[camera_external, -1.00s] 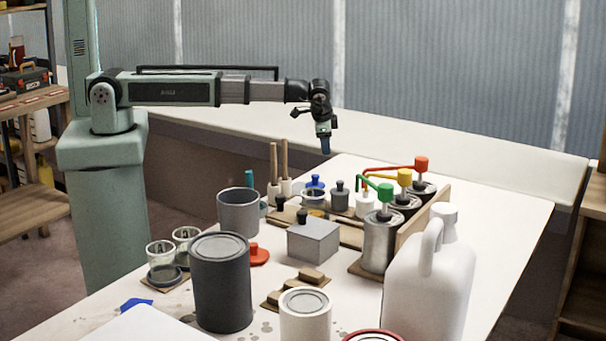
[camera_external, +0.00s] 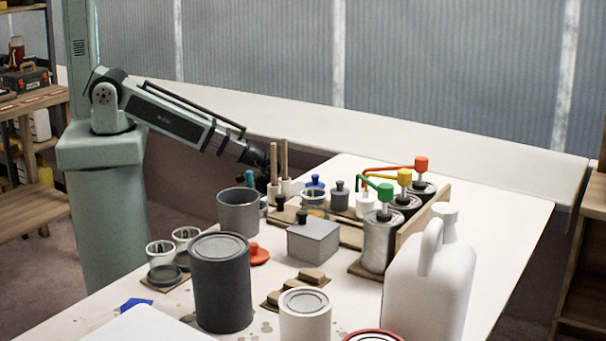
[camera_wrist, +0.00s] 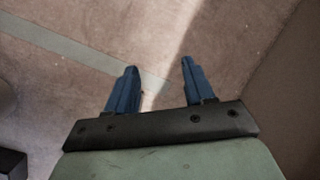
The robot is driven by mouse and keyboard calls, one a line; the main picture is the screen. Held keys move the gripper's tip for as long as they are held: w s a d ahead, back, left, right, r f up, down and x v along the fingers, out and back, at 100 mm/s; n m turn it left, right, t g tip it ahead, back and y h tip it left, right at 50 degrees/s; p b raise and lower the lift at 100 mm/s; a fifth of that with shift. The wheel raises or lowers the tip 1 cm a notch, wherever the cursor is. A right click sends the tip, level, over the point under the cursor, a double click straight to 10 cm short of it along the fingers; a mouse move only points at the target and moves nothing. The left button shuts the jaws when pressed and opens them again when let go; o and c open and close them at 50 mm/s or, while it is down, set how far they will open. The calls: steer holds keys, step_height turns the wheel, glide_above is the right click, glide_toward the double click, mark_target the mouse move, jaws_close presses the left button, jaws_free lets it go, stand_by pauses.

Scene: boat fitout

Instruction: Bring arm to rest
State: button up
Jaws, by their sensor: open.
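My arm slopes down to the right from its base in the external view, and its wrist end is low behind the far left edge of the table. My gripper (camera_wrist: 160,88) shows in the wrist view with its two blue fingers apart and nothing between them. The brown floor (camera_wrist: 95,25) lies beyond the fingertips, with a pale stripe crossing it. In the external view the fingers cannot be made out behind the grey pot and the items at the table edge.
The white table (camera_external: 510,235) holds a grey pot (camera_external: 239,212), a dark can (camera_external: 221,285), a white jug (camera_external: 432,270), a grey box (camera_external: 313,241) and pump cans with coloured handles (camera_external: 379,240). Two wooden-handled tools (camera_external: 284,165) stand near my wrist. A pale ledge (camera_external: 400,140) runs along the wall.

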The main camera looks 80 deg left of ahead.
steer(key=s+f+n+g+h, duration=0.1)
steer(key=s+f, duration=0.4)
steer(key=s, duration=0.8)
steer(key=s+f+g+h, duration=0.1)
steer(key=s+f+g, duration=0.2)
steer(key=s, duration=1)
step_height(320, 180, down, 2)
steer(key=shift+n, duration=0.4)
